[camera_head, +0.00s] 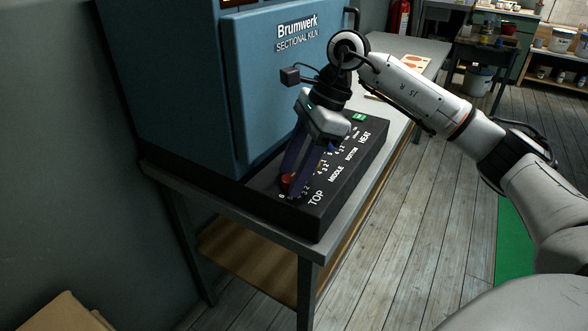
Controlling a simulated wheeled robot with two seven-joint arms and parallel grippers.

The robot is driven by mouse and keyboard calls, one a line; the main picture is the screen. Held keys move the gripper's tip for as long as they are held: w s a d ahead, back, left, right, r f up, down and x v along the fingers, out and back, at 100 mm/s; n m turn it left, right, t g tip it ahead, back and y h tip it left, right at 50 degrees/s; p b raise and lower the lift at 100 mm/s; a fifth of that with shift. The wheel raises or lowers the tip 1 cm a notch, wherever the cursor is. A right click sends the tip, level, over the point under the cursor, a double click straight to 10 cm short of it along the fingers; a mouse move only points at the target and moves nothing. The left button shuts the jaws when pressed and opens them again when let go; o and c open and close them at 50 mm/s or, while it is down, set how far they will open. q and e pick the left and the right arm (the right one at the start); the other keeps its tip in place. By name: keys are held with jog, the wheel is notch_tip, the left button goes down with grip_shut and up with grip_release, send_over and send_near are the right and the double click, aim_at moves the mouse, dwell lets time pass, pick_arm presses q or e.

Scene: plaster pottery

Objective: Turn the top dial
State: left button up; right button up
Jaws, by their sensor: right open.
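The black control panel (340,195) sits on the bench in front of the blue kiln (185,90). Its white labels read TOP, MIDDLE, BOTTOM and HEAT. The top dial (286,181), a small red knob, is at the near end by the TOP label, with numbers around it. My right gripper (290,187) points down at this dial, its dark blue fingers open. The fingertips are at the dial, one on either side as far as I can see. Contact cannot be made out. The fingers and palm partly hide the other dials. My left gripper is not in view.
The grey bench (325,256) has a lower wooden shelf (240,255). A green light (358,116) shows at the panel's far end. A cardboard box (65,313) is at bottom left. A red extinguisher (400,17) hangs at the back.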

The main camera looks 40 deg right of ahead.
jog(key=v, duration=1)
jog(key=shift+p, duration=0.3)
jog(key=shift+r, duration=0.1)
